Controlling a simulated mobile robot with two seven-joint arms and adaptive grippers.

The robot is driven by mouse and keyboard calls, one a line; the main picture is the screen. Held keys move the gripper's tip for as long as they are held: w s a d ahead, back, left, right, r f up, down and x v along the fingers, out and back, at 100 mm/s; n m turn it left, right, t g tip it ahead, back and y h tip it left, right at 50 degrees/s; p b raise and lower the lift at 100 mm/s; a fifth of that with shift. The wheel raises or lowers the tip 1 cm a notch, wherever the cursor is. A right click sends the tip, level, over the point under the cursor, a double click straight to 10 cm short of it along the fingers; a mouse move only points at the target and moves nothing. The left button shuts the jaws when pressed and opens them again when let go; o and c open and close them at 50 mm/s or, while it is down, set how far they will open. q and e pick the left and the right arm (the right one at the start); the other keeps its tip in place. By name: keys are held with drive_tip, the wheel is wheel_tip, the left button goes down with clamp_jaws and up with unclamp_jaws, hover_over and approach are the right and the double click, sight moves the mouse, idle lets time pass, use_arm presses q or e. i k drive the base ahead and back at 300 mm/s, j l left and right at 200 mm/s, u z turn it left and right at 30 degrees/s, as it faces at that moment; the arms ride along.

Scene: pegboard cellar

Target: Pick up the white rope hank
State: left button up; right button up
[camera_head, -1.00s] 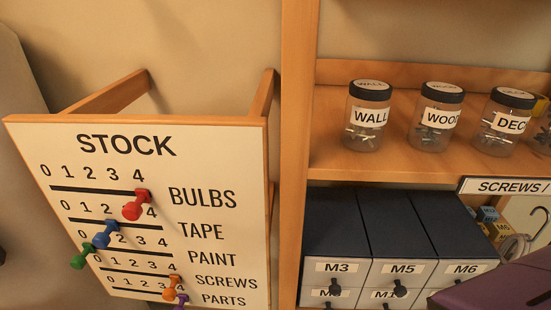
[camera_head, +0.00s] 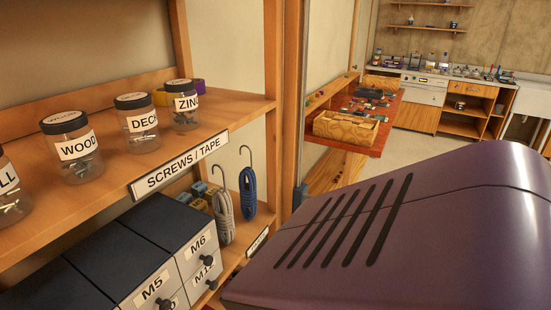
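The white rope hank (camera_head: 224,214) hangs from a dark hook under the front right part of the shelf. It looks pale grey-white and coiled lengthwise. A blue rope hank (camera_head: 249,192) hangs on a similar hook just to its right. The lower end of the white hank is close to the drawer boxes. Neither gripper shows in the head view.
Labelled jars (camera_head: 136,122) stand on the shelf (camera_head: 98,186) above. Dark-topped drawer boxes (camera_head: 130,255) sit left of the hanks. My purple body part covers the lower right. A workbench (camera_head: 383,133) and open floor (camera_head: 421,165) lie beyond.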

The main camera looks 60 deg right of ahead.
sight(222, 203)
drive_tip(key=z, duration=1.6)
